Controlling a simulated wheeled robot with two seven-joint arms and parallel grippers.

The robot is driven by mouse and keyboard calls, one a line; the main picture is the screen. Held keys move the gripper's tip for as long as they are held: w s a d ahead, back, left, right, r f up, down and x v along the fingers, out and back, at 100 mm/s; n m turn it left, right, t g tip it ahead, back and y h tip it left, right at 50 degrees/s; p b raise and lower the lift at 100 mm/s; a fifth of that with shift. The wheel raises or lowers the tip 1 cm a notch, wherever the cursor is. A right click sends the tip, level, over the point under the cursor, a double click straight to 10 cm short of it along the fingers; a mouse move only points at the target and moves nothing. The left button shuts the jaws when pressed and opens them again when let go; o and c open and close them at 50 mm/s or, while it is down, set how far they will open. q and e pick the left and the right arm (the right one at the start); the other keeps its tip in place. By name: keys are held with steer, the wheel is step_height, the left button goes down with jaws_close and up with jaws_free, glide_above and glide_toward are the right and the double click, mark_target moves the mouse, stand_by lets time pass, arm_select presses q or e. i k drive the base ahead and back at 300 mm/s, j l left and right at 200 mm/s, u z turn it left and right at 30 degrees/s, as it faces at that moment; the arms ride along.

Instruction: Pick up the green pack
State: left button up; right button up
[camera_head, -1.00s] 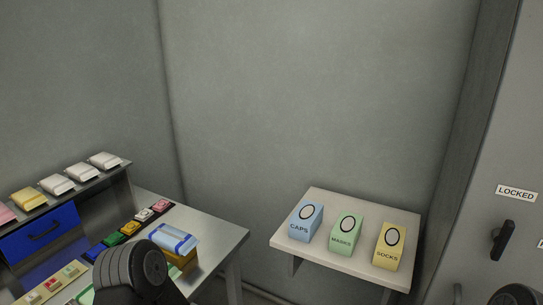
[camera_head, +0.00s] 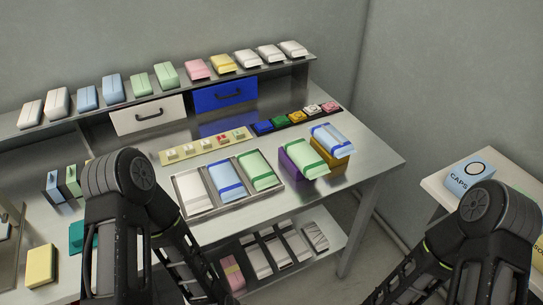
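Several green packs are in view. One with a green band (camera_head: 307,157) lies tilted on a purple block at the right of the table. Another with a green band (camera_head: 257,171) lies in the right compartment of a metal tray (camera_head: 283,187). Two plain pale green packs, a left one (camera_head: 140,84) and a right one (camera_head: 166,75), stand on the raised back shelf. I cannot tell from the view which one the task names. Parts of my two arms show at the lower left and lower right; neither gripper's fingers are in view.
A blue-banded pack (camera_head: 332,138) lies on a yellow-brown block beside the purple block (camera_head: 296,168). The tray also holds a white pack (camera_head: 193,192) and a blue pack (camera_head: 225,181). Drawers, a button panel (camera_head: 206,147) and small coloured blocks stand behind. A lower shelf holds more packs.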

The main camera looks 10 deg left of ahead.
mark_target(309, 162)
steer(key=u, duration=1.75)
steer(key=k+l, duration=0.8)
